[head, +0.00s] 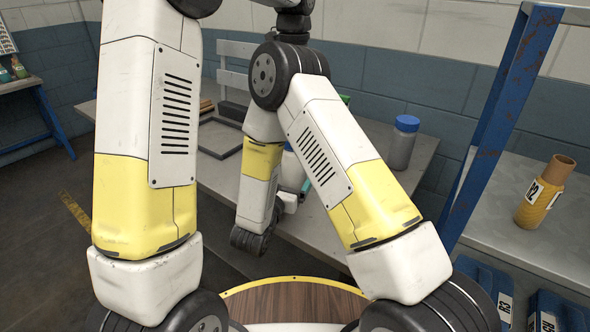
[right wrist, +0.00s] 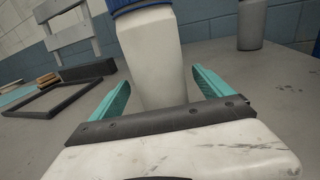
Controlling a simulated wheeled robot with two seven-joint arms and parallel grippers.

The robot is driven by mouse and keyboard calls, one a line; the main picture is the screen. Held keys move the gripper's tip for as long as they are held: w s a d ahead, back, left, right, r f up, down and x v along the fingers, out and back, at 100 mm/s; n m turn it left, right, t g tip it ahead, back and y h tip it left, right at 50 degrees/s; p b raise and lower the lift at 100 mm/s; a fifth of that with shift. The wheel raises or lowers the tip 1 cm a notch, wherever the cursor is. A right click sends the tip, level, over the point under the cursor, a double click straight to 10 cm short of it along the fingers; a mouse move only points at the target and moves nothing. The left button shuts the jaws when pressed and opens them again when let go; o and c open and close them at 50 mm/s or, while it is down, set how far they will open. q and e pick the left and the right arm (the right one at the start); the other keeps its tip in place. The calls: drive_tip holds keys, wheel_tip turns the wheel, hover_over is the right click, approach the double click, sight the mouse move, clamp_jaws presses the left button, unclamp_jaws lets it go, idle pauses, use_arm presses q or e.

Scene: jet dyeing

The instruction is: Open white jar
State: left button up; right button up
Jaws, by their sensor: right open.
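The white jar (right wrist: 155,55) with a blue lid (right wrist: 128,4) stands on the table in the right wrist view, its top cut off by the frame edge. My right gripper (right wrist: 161,80) is open, with one teal finger on each side of the jar's lower body. I cannot tell whether either finger touches it. In the head view my right arm reaches over the table and hides most of the jar. My left arm fills the left of the head view, and its gripper is out of the picture.
A grey jar with a blue lid (head: 402,145) stands farther right on the table (head: 222,178). A dark tray (head: 218,138) lies on the left.

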sight(297, 167)
drive_tip(key=shift+x, duration=2.2)
drive_tip(key=shift+c, duration=0.2)
clamp_jaws()
